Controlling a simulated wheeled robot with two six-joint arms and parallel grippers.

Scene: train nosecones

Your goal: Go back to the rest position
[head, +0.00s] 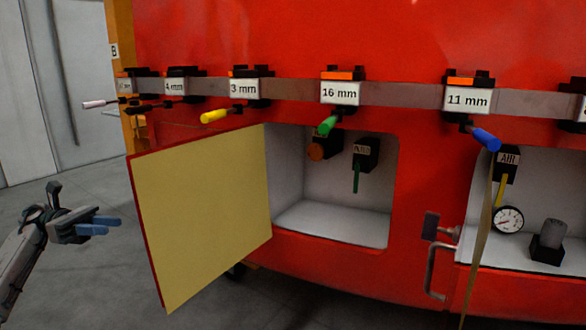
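My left gripper (106,226) is at the lower left of the head view. Its two blue fingers point right and stand a little apart, with nothing between them. It is in front of and to the left of the open yellow-faced hatch door (205,215), apart from it. My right gripper is not in view.
The red train nosecone (300,40) fills most of the view. Tools with coloured handles hang on a rail (205,88), including a blue-handled one (486,139). The open compartment (330,220) holds valves. A gauge (508,220) sits at right. Floor is clear at left.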

